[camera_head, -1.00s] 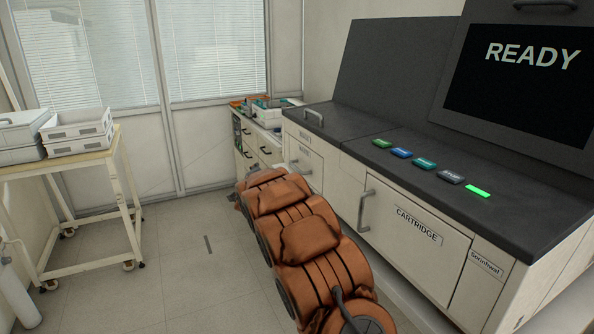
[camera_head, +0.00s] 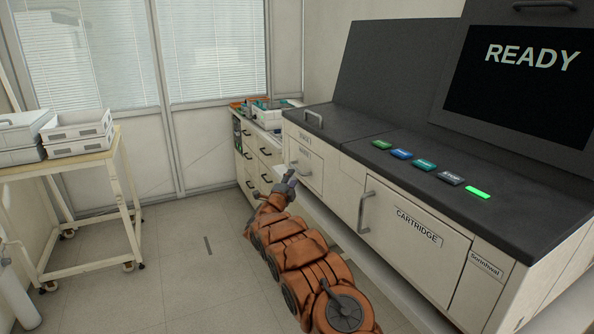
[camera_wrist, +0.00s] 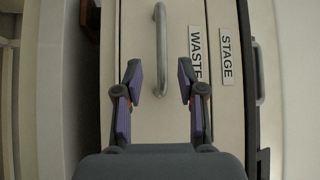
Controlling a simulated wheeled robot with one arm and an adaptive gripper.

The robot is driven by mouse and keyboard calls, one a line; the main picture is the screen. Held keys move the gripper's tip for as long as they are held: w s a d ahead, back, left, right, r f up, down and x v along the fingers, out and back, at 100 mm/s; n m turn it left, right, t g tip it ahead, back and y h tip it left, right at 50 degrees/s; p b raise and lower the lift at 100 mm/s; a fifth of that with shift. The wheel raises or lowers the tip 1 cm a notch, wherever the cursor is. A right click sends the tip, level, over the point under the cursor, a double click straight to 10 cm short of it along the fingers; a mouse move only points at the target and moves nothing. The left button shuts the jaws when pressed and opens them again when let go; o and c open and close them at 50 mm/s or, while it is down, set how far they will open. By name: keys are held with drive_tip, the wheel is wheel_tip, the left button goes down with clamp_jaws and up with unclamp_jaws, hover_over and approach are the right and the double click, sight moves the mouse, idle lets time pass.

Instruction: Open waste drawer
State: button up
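The waste drawer is a cream front (camera_wrist: 140,110) with a "WASTE" label (camera_wrist: 197,55) in the wrist view. Its grey bar handle (camera_wrist: 160,45) lies between and just beyond my fingertips. The drawer looks shut. My gripper (camera_wrist: 159,80) is open, with one purple-padded finger on each side of the handle's line; I cannot tell whether it touches anything. In the head view the drawer (camera_head: 313,176) is at the cabinet's far left end, and my gripper (camera_head: 286,182) is in front of it, small and partly blurred.
A "STAGE" panel (camera_wrist: 226,55) adjoins the waste drawer. The cartridge door (camera_head: 415,240) with its handle stands nearer on the cabinet. A low drawer unit (camera_head: 262,155) stands beyond.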

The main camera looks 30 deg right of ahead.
sight(296, 170)
drive_tip(key=p+x, duration=0.2)
drive_tip(key=x, duration=0.3)
drive_tip(key=shift+w+d+r, duration=0.2)
drive_tip(key=shift+w+d, duration=0.3)
drive_tip(key=shift+d, duration=0.1)
drive_tip(key=shift+c, duration=0.3)
clamp_jaws()
idle(0.5)
